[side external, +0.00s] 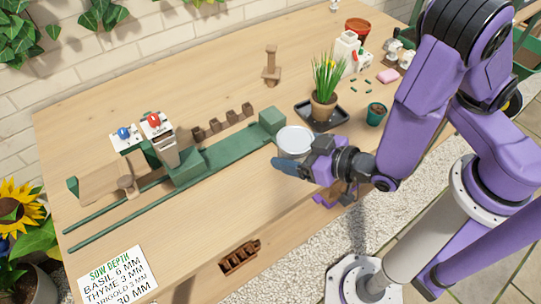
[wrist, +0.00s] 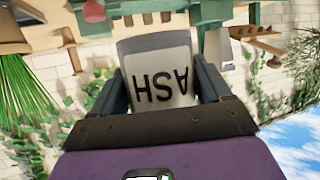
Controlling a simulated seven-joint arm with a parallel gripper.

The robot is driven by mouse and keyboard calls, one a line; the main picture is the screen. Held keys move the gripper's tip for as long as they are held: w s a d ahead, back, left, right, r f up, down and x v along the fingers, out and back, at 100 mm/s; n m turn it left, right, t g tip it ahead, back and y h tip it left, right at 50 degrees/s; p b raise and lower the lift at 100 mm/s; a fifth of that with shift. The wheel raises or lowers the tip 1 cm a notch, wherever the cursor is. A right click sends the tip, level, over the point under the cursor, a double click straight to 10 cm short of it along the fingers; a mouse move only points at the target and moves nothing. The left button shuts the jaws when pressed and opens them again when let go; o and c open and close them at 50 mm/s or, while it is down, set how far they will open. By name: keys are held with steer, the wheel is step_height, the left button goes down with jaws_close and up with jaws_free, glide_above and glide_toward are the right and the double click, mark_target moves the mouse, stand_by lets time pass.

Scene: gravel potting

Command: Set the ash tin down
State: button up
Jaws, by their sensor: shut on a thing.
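The ash tin (wrist: 160,78) is a pale tin with a dark "ASH" label, inverted in the wrist view like the whole background there. My gripper (wrist: 160,90) is shut on it, one finger at each side. In the side view the tin (side external: 295,139) shows a round pale top just behind my gripper (side external: 297,167), near the table's front edge. Its lower part is hidden by my gripper, so I cannot tell whether it touches the table.
A potted grassy plant (side external: 324,101) on a dark tray stands just behind the tin. A green bench fixture (side external: 215,155) lies to the left. A small green pot (side external: 376,113) is at the right. Bare wood (side external: 215,215) is free at front left.

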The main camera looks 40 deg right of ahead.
steer(key=s+d+r, duration=0.2)
steer(key=s+d, duration=0.1)
steer(key=s, duration=0.1)
steer(key=shift+s+d+r, duration=0.3)
steer(key=shift+s, duration=0.05)
